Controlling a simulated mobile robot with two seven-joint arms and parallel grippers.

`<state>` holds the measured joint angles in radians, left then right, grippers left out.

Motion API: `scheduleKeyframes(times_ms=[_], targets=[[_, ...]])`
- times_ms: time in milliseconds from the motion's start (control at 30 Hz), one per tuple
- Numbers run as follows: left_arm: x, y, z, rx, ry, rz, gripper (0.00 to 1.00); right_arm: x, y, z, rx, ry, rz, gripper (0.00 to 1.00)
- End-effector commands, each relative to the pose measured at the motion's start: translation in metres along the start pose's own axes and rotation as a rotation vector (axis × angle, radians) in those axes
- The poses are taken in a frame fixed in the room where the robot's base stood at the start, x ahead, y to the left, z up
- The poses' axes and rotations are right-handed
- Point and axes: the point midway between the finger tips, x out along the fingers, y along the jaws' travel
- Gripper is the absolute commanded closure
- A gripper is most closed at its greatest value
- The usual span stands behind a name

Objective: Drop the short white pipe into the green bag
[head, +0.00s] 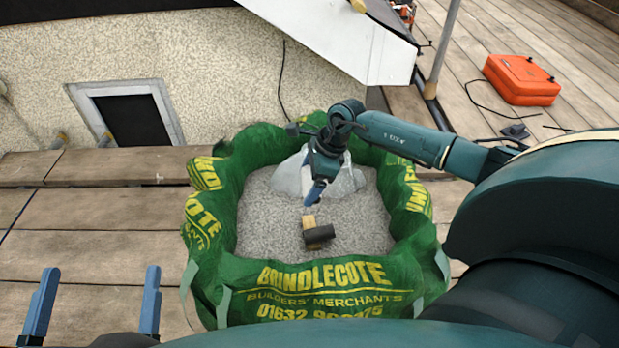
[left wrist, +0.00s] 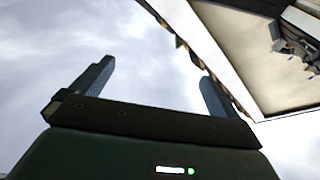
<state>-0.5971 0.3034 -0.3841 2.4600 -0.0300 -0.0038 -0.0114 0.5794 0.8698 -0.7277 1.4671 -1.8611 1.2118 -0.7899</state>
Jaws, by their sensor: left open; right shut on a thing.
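The green bag (head: 320,278) stands open on the deck, with grey gravel inside and yellow lettering on its sides. My right gripper (head: 312,196) reaches in over its middle from the right, pointing down. It is shut on the wooden handle of a dark-headed mallet (head: 318,238), which hangs over the gravel; whether the head touches the gravel is unclear. I cannot make out a short white pipe in either view. My left gripper (head: 95,305) is open and empty at the lower left; its spread fingers also show in the left wrist view (left wrist: 155,90) against the sky.
A whitish translucent heap (head: 345,180) lies in the bag behind my right gripper. An orange case (head: 521,80) and dark cables lie on the planks at upper right. A pebbled wall with a small dark window (head: 135,120) rises behind. The planks at left are clear.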

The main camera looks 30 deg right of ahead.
Motion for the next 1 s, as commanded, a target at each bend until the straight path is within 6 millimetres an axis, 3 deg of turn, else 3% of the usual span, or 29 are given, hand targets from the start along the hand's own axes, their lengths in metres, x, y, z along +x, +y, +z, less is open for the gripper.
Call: scheduleKeyframes(times_ms=[133, 167, 333, 667, 867, 1000], targets=[[0.0, 0.0, -0.001, -0.001, 0.0, 0.0, 0.0, 0.0, 0.0, 0.0, 0.0, 0.0, 0.0, 0.36], [0.0, 0.0, -0.001, -0.001, 0.0, 0.0, 0.0, 0.0, 0.0, 0.0, 0.0, 0.0, 0.0, 0.13], [0.0, 0.0, -0.001, -0.001, 0.0, 0.0, 0.0, 0.0, 0.0, 0.0, 0.0, 0.0, 0.0, 0.0], [0.001, 0.0, -0.005, 0.005, 0.003, 0.0, 0.0, -0.01, -0.001, 0.0, 0.0, 0.001, -0.002, 0.0], [0.003, -0.003, -0.016, 0.044, 0.003, -0.004, 0.0, -0.049, -0.001, 0.001, 0.0, 0.003, -0.003, 0.0], [0.0, -0.004, -0.01, 0.072, -0.029, -0.01, 0.0, -0.082, -0.001, 0.001, 0.0, 0.001, -0.003, 0.0]])
